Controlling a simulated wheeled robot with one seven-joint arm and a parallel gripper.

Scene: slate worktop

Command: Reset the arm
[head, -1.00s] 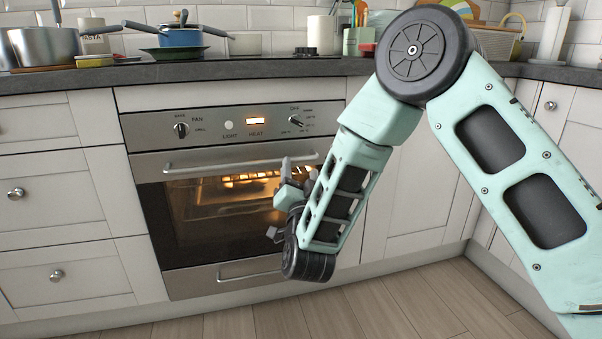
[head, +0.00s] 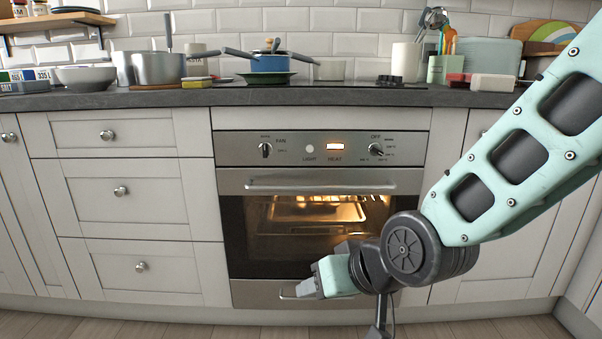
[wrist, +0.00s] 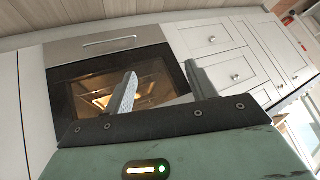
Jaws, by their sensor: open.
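My arm (head: 525,160) reaches in from the right in the head view, and its mint-green links end low in front of the oven. My gripper (head: 306,287) points left, in front of the oven's lower drawer. In the wrist view my gripper (wrist: 163,80) shows two grey fingers spread apart with nothing between them. The lit oven (head: 320,225) is behind the gripper, with its door shut. It also shows beyond the fingers in the wrist view (wrist: 75,70).
The slate worktop (head: 330,97) holds a steel pot (head: 158,68), a blue pot (head: 270,63) on a green plate, a white bowl (head: 85,77) and a green utensil holder (head: 445,69). The wooden floor (head: 120,320) shows in front.

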